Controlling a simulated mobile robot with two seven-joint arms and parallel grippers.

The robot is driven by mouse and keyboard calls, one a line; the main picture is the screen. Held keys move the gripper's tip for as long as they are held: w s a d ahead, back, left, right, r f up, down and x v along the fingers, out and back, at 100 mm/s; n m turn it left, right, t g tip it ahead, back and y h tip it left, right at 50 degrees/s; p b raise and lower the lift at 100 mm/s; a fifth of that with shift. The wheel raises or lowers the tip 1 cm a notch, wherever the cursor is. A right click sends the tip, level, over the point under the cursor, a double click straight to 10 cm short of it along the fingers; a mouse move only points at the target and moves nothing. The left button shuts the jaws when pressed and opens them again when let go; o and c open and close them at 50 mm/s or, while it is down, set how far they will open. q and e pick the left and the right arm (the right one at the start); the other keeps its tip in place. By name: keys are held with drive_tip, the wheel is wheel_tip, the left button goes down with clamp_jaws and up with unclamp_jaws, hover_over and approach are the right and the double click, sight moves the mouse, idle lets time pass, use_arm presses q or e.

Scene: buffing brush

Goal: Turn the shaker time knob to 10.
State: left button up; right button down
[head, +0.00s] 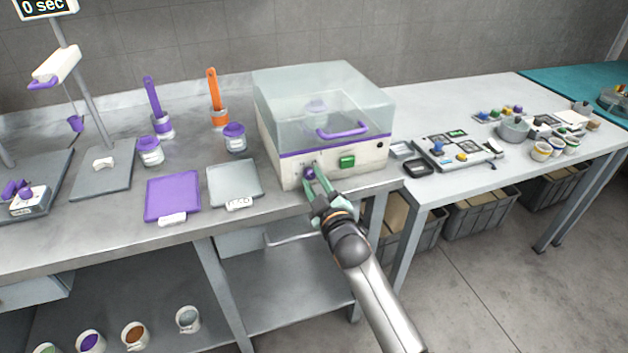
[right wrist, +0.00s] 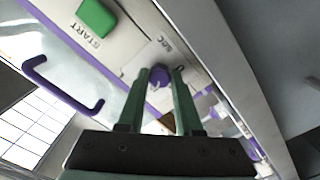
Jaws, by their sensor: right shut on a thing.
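The shaker (head: 275,155) is a cream box with a clear lid and a purple handle, standing on the metal bench. Its time knob (head: 309,173) is small and purple, on the front panel left of the green start button (head: 347,162). My right gripper (head: 316,180) is at the front panel, its green fingers shut on the knob. In the right wrist view the knob (right wrist: 159,76) sits between the two fingertips (right wrist: 160,72), with dark markings beside it. The exact setting of the knob cannot be read. My left gripper is not in view.
A purple tray (head: 172,197) and a grey tray (head: 234,183) lie left of the shaker. Purple and orange brushes (head: 213,90) stand behind them. A control panel (head: 455,150) lies on the bench to the right. The shaker lid is closed, with a container inside.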

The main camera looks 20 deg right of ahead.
drive_tip(key=c, duration=0.6)
unclamp_jaws()
drive_tip(key=s, duration=1.2)
drive_tip(key=shift+s+d, duration=0.2)
drive_tip(key=shift+s, duration=0.05)
drive_tip(key=s+f+m+g, duration=0.2)
drive_tip(key=s+f+g, duration=0.1)
drive_tip(key=s+f, duration=0.4)
drive_tip(key=s+a+f+m+g+y+p, duration=0.1)
drive_tip(key=s+f+m+g, duration=0.1)
drive_tip(key=s+f, duration=0.5)
drive_tip(key=s+a+f+m+g+p, duration=0.1)
drive_tip(key=s+f+m+g, duration=0.2)
drive_tip(key=s+f, duration=0.4)
drive_tip(key=shift+s+f+g+y, duration=0.3)
drive_tip(key=shift+f+g, duration=0.1)
